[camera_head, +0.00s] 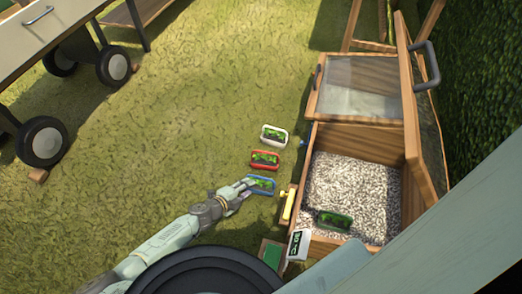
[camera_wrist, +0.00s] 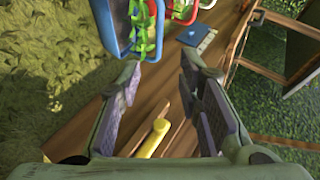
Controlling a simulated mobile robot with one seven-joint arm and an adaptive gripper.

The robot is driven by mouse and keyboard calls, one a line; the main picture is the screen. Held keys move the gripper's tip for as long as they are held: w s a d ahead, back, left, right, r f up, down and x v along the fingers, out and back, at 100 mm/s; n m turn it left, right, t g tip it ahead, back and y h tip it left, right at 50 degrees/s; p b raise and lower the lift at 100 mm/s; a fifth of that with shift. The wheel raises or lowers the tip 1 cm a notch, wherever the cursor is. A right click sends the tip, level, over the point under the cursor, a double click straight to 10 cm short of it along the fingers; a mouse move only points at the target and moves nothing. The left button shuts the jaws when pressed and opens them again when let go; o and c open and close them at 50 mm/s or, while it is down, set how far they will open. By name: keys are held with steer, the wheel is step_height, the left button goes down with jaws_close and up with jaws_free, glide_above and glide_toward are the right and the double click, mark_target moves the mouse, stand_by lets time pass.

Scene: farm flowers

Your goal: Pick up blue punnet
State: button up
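The blue punnet (camera_head: 264,192) holds green plants and stands at the left side of the wooden cold frame, nearest me in a row of punnets. In the wrist view the blue punnet (camera_wrist: 107,40) shows at the top, left of centre, beyond the fingertips. My gripper (camera_head: 245,186) is at the punnet's left side in the head view, partly overlapping it. In the wrist view my gripper (camera_wrist: 163,72) is open, its two fingers wide apart with nothing held between them. Whether a finger touches the punnet I cannot tell.
A red punnet (camera_head: 265,166) and a white punnet (camera_head: 274,142) stand beyond the blue one. A green punnet (camera_head: 334,227) lies on gravel inside the cold frame (camera_head: 365,158). A yellow handle-like part (camera_head: 288,206) is close by. A wheeled cart (camera_head: 50,40) stands upper left; grass between is clear.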

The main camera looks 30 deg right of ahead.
steer(key=d+f, duration=0.1)
steer(key=b, duration=0.3)
glide_above(264, 186)
steer(key=a, duration=0.1)
steer(key=shift+m, duration=0.3)
steer(key=shift+w+f, duration=0.15)
steer(key=shift+f, duration=1.2)
steer(key=shift+w+f, duration=0.15)
steer(key=shift+f, duration=1.15)
jaws_close()
